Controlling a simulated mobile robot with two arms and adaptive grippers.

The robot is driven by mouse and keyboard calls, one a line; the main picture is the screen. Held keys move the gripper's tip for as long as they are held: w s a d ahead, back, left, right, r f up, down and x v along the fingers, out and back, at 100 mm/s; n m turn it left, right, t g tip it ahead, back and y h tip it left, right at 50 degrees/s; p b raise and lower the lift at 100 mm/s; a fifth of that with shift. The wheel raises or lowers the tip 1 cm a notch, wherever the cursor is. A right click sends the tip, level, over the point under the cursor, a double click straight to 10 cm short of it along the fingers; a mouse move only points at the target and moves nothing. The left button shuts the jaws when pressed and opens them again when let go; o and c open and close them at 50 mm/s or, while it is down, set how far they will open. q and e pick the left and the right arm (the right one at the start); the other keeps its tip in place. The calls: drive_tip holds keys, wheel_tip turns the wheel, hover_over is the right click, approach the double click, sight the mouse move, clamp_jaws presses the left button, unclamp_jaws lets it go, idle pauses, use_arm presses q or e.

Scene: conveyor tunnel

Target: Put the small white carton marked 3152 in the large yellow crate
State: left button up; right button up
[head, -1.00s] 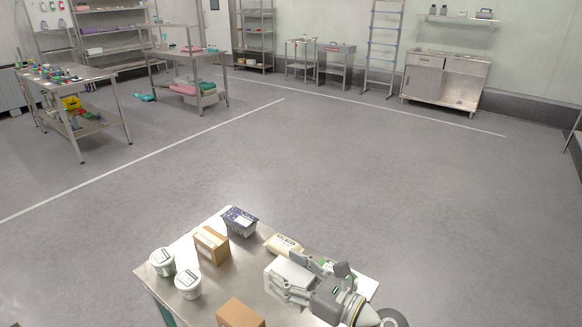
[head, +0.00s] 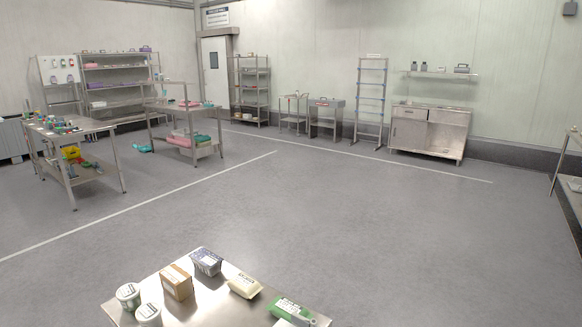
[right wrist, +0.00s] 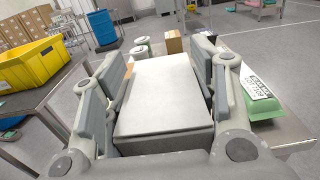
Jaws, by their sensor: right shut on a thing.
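A white carton (right wrist: 165,95) is between the fingers of my right gripper (right wrist: 160,62) in the right wrist view. The gripper is shut on it, with fingers along both sides. No number is readable on the faces I see. A large yellow crate (right wrist: 38,66) stands on a grey table at the left of the right wrist view, apart from the carton. Neither the carton, the crate nor my grippers show in the head view. My left gripper is not in view.
The steel table (head: 205,306) bears two white tubs (head: 128,294), a brown box (head: 176,282), a dark blue-topped tub (head: 207,262), a cream pack (head: 245,286) and a green-labelled pack (head: 290,309). A blue barrel (right wrist: 103,28) stands beyond the crate.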

drive_tip(key=d+f, duration=0.1)
drive_tip(key=w+d+f, duration=0.1)
drive_tip(key=shift+d+f, duration=0.2)
drive_tip(key=shift+d, duration=0.1)
drive_tip(key=d+f, duration=0.2)
drive_tip(key=d, duration=0.5)
drive_tip(key=s+d+r+m+t+h, duration=0.2)
drive_tip(key=s+d+m+t+h, duration=0.1)
drive_tip(key=s, duration=0.6)
drive_tip(key=s+d+r+m+t+h, duration=0.3)
drive_tip(key=s+d+m+t+h, duration=0.1)
drive_tip(key=s+h, duration=0.3)
drive_tip(key=shift+s+d+r+m+h, duration=0.3)
drive_tip(key=shift+s+d+m, duration=0.4)
drive_tip(key=shift+s, duration=0.3)
drive_tip(key=shift+w+r+m+h, duration=0.25)
drive_tip(key=shift+m+h, duration=0.25)
drive_tip(key=shift+h, duration=0.35)
drive_tip(key=shift+w+r+m+h, duration=0.2)
drive_tip(key=shift+m+h, duration=0.3)
drive_tip(key=shift+h, duration=0.35)
drive_tip(key=shift+d+h, duration=0.15)
drive_tip(key=shift+h, duration=0.15)
drive_tip(key=shift+w, duration=0.1)
